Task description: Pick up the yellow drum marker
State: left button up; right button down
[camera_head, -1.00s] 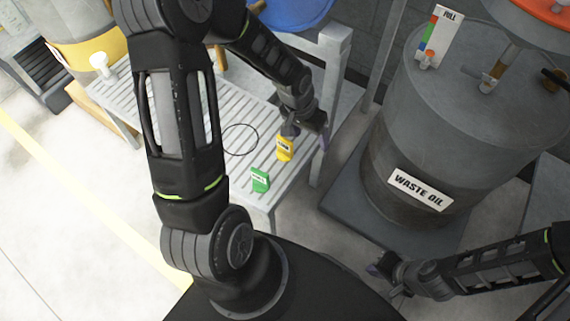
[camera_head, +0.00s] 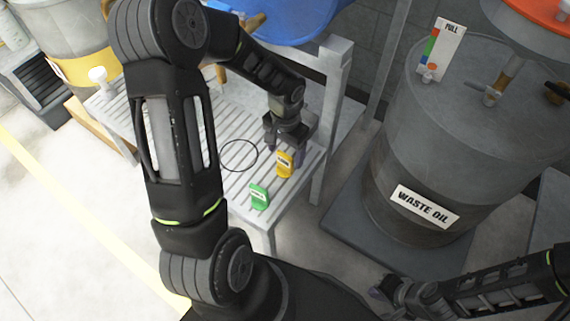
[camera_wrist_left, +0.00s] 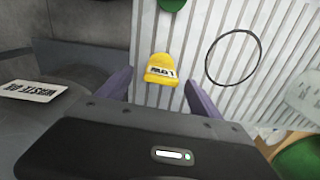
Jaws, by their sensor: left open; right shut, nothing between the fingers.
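The yellow drum marker (camera_head: 284,164) stands on the slatted grey bench (camera_head: 240,181), near its right end. It bears a dark-lettered white label. In the left wrist view the yellow marker (camera_wrist_left: 161,68) shows between and beyond the two purple fingertips, apart from both. My left gripper (camera_head: 286,146) is open and empty, just behind and above the marker in the head view; the left wrist view shows its spread fingers (camera_wrist_left: 158,84). My right gripper (camera_head: 384,284) is shut and empty at the lower right, away from the bench.
A green marker (camera_head: 259,196) stands in front of the yellow one. A thin black ring (camera_head: 239,156) lies to its left. A bench post (camera_head: 329,120) rises at the right, and the waste oil drum (camera_head: 430,150) stands beyond it on a grey base.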

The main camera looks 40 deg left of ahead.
aim_at(285, 161)
pick_arm(q)
notch_tip(285, 161, down, 5)
jog(key=shift+a+f+b, duration=0.1)
jog(key=shift+b, duration=0.65)
dwell(0.3)
jog(key=c, duration=1.4)
notch_tip(285, 161, up, 10)
jog(key=p, duration=0.2)
jog(key=shift+p, duration=0.35)
